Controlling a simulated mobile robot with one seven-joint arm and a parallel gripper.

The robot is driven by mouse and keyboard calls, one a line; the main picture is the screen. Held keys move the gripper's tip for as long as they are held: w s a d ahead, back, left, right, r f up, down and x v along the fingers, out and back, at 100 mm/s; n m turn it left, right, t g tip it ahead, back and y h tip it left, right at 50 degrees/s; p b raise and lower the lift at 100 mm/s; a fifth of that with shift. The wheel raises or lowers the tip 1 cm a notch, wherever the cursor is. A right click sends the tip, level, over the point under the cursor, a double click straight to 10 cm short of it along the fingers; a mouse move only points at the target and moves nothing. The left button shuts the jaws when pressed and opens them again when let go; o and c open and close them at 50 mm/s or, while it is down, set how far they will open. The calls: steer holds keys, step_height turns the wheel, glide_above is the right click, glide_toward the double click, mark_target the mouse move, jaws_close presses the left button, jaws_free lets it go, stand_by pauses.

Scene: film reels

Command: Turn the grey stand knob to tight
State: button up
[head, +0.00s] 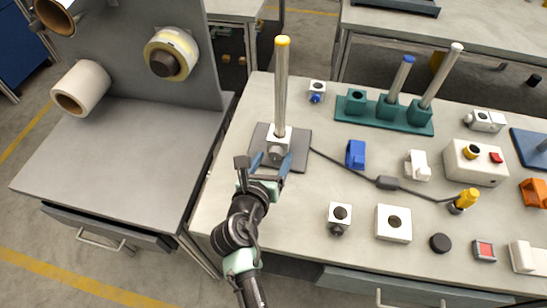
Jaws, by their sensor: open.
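The grey stand knob (277,153) is on the front of a white clamp block (281,136) at the foot of an upright metal post (282,85) with a yellow cap. The post stands on a dark grey base plate (296,158) on the table. My gripper (271,163) is open, with its blue fingers on either side of the knob from the near side. I cannot tell whether the fingers touch the knob. The knob's turn position is too small to read.
A grey bench with rolls (82,87) is left.

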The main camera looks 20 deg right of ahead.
steer(key=shift+w+d+f, duration=0.2)
steer(key=shift+w+d, duration=0.1)
steer(key=shift+w, duration=0.1)
jaws_close()
